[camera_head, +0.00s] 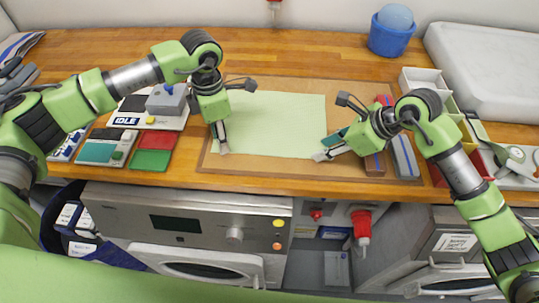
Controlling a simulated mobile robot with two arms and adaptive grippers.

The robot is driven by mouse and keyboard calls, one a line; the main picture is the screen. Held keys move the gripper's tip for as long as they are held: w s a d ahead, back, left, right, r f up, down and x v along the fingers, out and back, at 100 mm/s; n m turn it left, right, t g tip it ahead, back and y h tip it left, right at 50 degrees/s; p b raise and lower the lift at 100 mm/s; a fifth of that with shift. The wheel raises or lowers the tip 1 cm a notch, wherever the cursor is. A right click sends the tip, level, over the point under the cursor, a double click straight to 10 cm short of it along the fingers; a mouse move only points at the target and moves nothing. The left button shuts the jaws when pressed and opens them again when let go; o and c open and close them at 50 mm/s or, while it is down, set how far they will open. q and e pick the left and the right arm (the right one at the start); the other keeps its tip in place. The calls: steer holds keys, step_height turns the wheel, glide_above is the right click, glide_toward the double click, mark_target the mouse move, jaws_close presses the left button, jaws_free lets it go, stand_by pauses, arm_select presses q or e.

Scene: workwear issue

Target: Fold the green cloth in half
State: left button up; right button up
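The pale green cloth (272,125) lies flat and spread out on a brown mat (260,165) on the wooden worktop. My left gripper (222,148) points down at the cloth's near left corner. My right gripper (321,156) reaches in from the right to the near right corner. Each gripper's fingertips cover its corner. The fingers are too small to tell whether they are open or closed on the fabric.
Red (155,138) and green (150,160) pads, and a box marked IDLE (126,121), sit left of the mat. Long narrow blocks (404,156) and trays stand to the right. A blue bucket (390,38) is at the back. The worktop's front edge is close to the mat.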

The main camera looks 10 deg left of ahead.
arm_select(q)
steer(key=shift+f, duration=0.15)
arm_select(e)
steer(key=shift+f, duration=0.15)
arm_select(q)
steer(key=shift+f, duration=0.15)
jaws_close()
arm_select(e)
steer(key=shift+f, duration=0.1)
jaws_close()
arm_select(q)
steer(key=shift+s, duration=0.1)
arm_select(e)
steer(key=shift+s, duration=0.1)
steer(key=shift+f, duration=0.1)
stand_by(0.6)
